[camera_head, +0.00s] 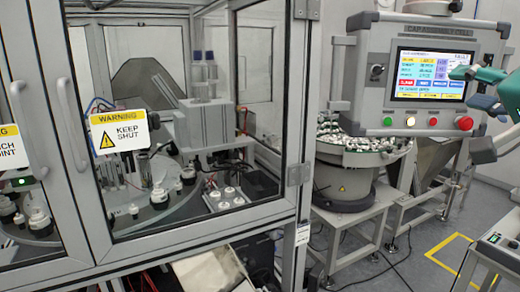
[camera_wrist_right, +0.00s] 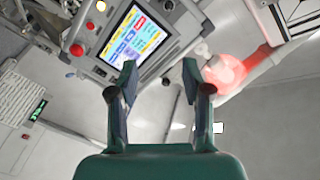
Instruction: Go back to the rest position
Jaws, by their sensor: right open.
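My right gripper (camera_head: 474,86) shows at the right edge of the head view, in front of the right side of the control panel (camera_head: 376,102). In the right wrist view the two fingers of this gripper (camera_wrist_right: 160,76) stand apart with nothing between them. The panel's lit screen (camera_head: 428,74) shows in the head view, and the panel also shows tilted beyond the fingers in the wrist view (camera_wrist_right: 91,57). My left gripper is in neither view.
A glazed machine enclosure with a closed-looking door and a warning sign (camera_head: 119,130) fills the left. A bowl feeder (camera_head: 345,186) stands below the panel. A red button (camera_head: 464,123) sits at the panel's lower right. Yellow floor marking (camera_head: 447,243) lies at lower right.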

